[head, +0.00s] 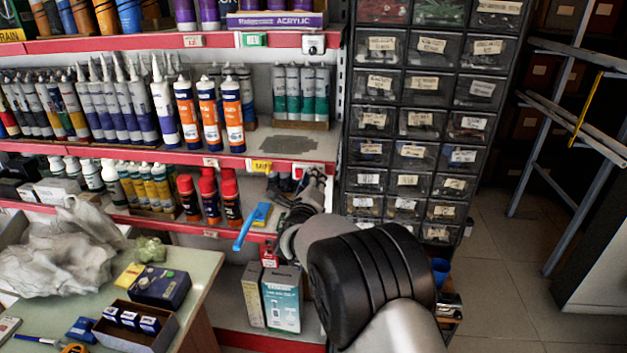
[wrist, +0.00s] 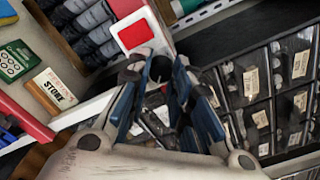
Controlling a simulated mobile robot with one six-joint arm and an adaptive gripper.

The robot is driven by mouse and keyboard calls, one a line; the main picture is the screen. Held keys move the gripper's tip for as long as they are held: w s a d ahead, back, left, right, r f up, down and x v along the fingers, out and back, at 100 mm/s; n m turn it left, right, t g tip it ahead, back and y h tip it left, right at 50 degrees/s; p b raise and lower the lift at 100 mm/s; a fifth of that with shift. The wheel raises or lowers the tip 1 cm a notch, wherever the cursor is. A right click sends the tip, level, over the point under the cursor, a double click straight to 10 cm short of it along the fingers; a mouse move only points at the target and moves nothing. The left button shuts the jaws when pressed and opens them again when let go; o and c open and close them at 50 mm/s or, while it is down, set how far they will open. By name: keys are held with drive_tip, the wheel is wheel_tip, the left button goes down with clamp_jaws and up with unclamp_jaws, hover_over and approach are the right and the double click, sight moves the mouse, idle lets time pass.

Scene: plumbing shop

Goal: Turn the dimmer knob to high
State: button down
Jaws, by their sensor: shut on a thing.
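My gripper (head: 312,180) is at the right end of the middle shelf in the head view, beside the drawer cabinet. In the wrist view its two blue-padded fingers (wrist: 168,68) are drawn together at the tips, shut on the dimmer knob, which the fingers almost wholly hide. A white box with a red square (wrist: 136,34) lies right at the fingertips in the wrist view. The knob's pointer and setting cannot be seen. Another white plate with a dark round part (head: 313,44) sits high on the upper shelf edge, well above my gripper.
Close on the right stands a dark drawer cabinet (head: 410,100), also in the wrist view (wrist: 262,95). Spray cans (head: 208,196) and a blue-handled tool (head: 246,230) are left of my gripper. A cluttered table (head: 205,265) is at lower left; open floor lies right.

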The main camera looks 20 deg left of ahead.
drive_tip(key=shift+a+f+m, duration=0.1)
drive_tip(key=shift+m, duration=4.8)
drive_tip(key=c, duration=1.7)
unclamp_jaws()
drive_tip(key=shift+s, duration=0.1)
drive_tip(key=v, duration=1.2)
